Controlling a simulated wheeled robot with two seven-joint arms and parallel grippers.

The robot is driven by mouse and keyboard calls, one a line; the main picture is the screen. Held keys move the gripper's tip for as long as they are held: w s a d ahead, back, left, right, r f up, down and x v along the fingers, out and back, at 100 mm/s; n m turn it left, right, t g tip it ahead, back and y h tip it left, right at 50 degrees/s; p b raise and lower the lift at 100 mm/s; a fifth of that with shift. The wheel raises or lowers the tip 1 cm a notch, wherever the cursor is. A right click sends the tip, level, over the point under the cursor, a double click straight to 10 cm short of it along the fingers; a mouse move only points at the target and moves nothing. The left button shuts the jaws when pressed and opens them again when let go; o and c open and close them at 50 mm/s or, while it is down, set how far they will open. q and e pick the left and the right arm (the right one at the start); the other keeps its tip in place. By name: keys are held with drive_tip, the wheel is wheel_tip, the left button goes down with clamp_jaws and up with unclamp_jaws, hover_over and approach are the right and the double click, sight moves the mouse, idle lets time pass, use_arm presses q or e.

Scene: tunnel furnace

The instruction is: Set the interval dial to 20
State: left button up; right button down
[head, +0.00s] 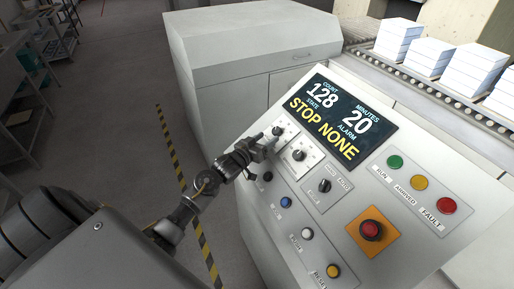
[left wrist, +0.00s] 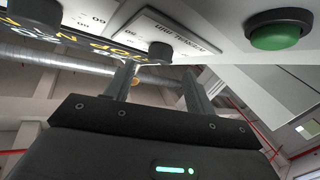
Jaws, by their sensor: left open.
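The control panel (head: 330,190) carries two small dark dials on white plates, an upper one (head: 277,131) and a lower one (head: 298,155). My left gripper (head: 268,141) is open, close beside the upper dial. In the left wrist view its two fingers (left wrist: 158,85) point up at the panel, and a dark dial (left wrist: 160,52) shows between their tips. The plate beside that dial bears upside-down lettering that seems to read interval. I cannot tell whether the fingers touch it. The display (head: 340,117) reads MINUTES 20, COUNT 128, STOP and NONE. My right gripper is not in view.
A red button on a yellow plate (head: 371,230) sits lower right. A selector switch (head: 324,186) and blue button (head: 286,202) are near the gripper. A green button (left wrist: 275,30) shows in the wrist view. A conveyor with white stacks (head: 470,70) runs behind.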

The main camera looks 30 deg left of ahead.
use_arm(q)
drive_tip(key=s+b, duration=0.1)
drive_tip(key=s, duration=0.5)
drive_tip(key=shift+s+a+r, duration=0.15)
drive_tip(key=shift+s+a, duration=0.1)
drive_tip(key=shift+a, duration=0.2)
